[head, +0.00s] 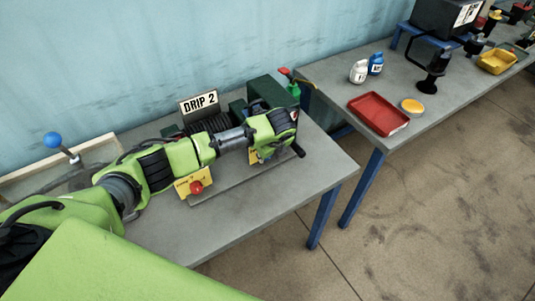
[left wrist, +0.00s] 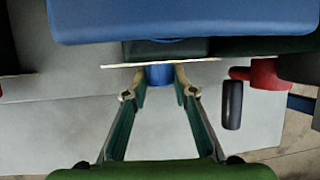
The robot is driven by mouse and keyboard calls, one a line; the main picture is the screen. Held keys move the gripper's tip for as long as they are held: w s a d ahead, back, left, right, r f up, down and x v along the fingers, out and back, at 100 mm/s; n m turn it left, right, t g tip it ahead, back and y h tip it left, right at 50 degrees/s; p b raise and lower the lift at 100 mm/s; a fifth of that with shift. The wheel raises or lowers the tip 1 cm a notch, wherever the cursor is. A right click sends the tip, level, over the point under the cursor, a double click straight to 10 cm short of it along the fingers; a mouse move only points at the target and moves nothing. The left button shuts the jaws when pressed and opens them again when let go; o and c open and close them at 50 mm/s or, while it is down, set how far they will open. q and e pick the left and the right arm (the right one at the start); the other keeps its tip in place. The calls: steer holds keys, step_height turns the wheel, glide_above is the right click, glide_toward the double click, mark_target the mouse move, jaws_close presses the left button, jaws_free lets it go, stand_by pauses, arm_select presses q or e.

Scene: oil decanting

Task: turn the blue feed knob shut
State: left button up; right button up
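The blue feed knob (left wrist: 159,76) shows in the left wrist view as a short blue cylinder below a thin pale plate (left wrist: 160,63) seen edge-on. My left gripper (left wrist: 160,84) has its fingers on both sides of the knob, with narrow gaps appearing between tips and knob. It looks open around the knob. In the head view my left arm reaches over the near bench to a yellow label plate (head: 253,155), and its wrist hides the knob and fingertips. My right gripper is not in view.
A red knob (head: 196,187) on a yellow plate sits left of my wrist. A red fitting (left wrist: 264,73) with a black handle (left wrist: 232,105) stands right of the fingers. A DRIP 2 sign (head: 200,103) stands behind. The second bench holds a red tray (head: 379,113) and bottles (head: 358,71).

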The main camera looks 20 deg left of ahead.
arm_select(q)
steer(key=shift+s, duration=0.1)
steer(key=shift+s+a+t+h+p, duration=0.1)
steer(key=shift+t+h+p, duration=0.3)
steer(key=shift+t+p, duration=0.3)
steer(key=shift+s+a+f+n+t+h+p, duration=0.1)
steer(key=shift+n+t+h+p, duration=0.3)
steer(key=shift+t+h, duration=0.3)
steer(key=shift+s+f+t+h+b, duration=0.15)
steer(key=shift+t+h+b, duration=0.25)
steer(key=shift+t, duration=0.4)
steer(key=shift+a+n+t+h+b, duration=0.1)
steer(key=shift+n+t+h+b, duration=0.2)
steer(key=shift+t, duration=0.2)
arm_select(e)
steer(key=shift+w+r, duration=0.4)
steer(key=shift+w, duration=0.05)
arm_select(q)
steer(key=o, duration=1.1)
